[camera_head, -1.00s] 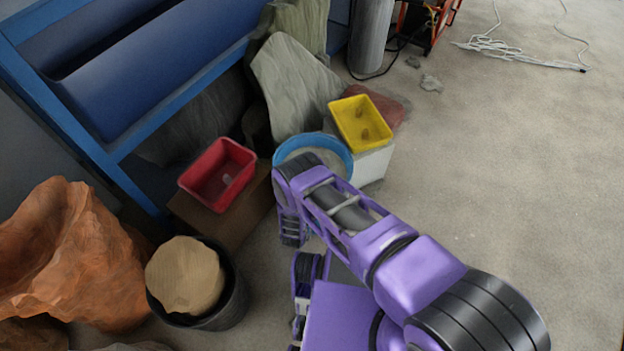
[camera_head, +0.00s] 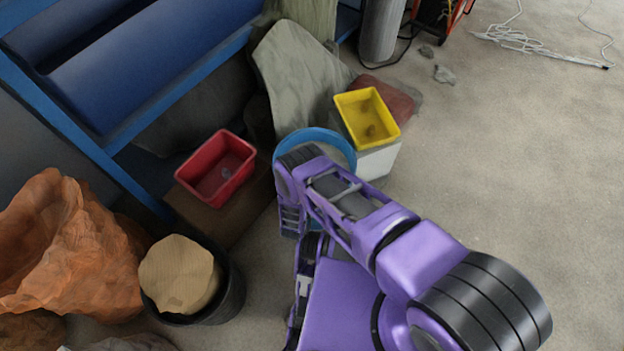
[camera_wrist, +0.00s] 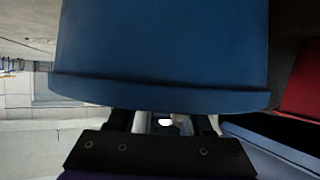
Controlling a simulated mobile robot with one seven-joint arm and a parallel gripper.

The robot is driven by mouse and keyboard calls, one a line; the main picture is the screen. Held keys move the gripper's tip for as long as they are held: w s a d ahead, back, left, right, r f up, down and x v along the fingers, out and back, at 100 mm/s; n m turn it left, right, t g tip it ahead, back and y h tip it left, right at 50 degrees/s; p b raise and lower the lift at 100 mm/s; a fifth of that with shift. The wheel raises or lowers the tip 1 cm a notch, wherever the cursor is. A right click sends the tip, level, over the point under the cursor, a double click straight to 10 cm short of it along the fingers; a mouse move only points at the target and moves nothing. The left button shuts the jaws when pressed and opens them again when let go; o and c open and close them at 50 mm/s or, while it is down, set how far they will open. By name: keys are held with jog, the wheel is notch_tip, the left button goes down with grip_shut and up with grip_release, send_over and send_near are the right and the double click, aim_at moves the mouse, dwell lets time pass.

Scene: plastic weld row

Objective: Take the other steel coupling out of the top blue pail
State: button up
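The blue pail (camera_head: 343,142) stands in the middle of the head view, its rim partly covered by my purple arm. In the wrist view, the pail's blue side and rim (camera_wrist: 165,90) fill the upper middle. My gripper (camera_wrist: 163,123) is at the rim in the wrist view. Its two fingers are apart near their bases, with a bright gap between them. The fingertips are hidden behind the rim, so I cannot tell whether they hold anything. No steel coupling can be made out in the pail; its inside is mostly hidden.
A yellow bin (camera_head: 352,122) with a brownish thing inside sits on a pale block behind the pail. A red bin (camera_head: 198,190) with a small grey thing inside stands to the left. A black bucket (camera_head: 230,300) is at lower left.

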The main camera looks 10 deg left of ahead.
grip_shut()
